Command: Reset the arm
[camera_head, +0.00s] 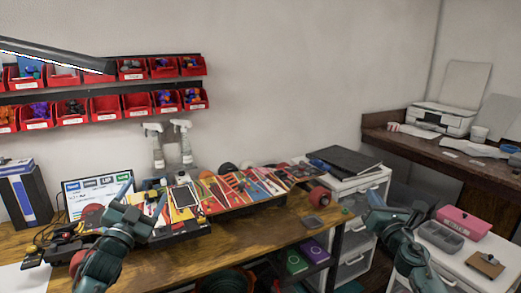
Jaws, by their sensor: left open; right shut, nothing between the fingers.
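My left gripper (143,203) is at the left, above the front part of the wooden workbench (245,235). Its fingers are apart and nothing shows between them. It overlaps the laptop-like screen (97,188) and the tool trays in the picture, and I cannot tell how high above the bench it is. My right gripper (376,198) is at the right, past the bench's right end, in front of the white drawer units. It is shut and holds nothing.
Red bins (104,106) hang on the wall. A pink box (463,222) and grey tray (440,236) sit on the right cabinet. The bench's front middle is mostly clear.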

